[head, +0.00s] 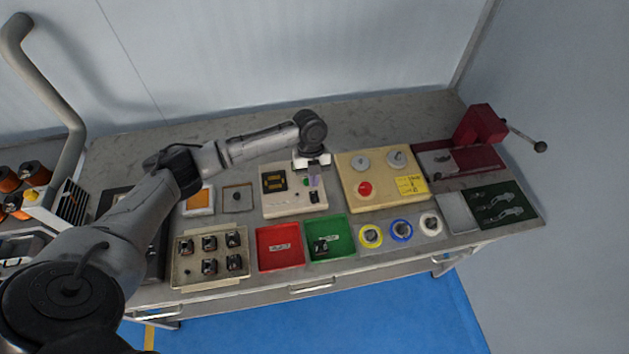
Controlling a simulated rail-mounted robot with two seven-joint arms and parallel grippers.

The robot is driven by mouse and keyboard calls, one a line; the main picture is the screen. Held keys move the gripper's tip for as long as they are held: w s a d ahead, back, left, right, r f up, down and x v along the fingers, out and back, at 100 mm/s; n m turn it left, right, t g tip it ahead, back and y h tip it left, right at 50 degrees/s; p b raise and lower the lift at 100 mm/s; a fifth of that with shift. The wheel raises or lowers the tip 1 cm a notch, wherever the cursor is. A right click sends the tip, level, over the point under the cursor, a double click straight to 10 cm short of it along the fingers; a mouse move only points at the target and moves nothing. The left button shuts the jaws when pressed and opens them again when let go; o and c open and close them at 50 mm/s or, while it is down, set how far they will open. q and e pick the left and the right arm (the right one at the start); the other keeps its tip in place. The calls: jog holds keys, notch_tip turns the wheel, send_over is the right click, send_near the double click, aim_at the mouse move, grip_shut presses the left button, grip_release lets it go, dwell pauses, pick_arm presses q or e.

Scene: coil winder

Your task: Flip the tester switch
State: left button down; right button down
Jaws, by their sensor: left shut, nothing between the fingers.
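My left gripper (314,180) points down over the right part of the tester, just behind the switch in the picture. Its fingers are shut and empty; I cannot tell whether they touch anything. My right gripper is out of view.
A yellow panel (380,204) with knobs and a red button stands right of the tester. In front are a red tray (265,262), a green tray (345,250) holding a dark part, and several coloured rings. A parts tray (183,247) is front left; a red press (480,124) is far right.

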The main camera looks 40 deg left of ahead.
pick_arm(q)
jog(key=a+v, duration=0.1)
jog(key=v, duration=0.7)
jog(key=shift+w+a, duration=0.2)
jog(key=shift+w, duration=0.25)
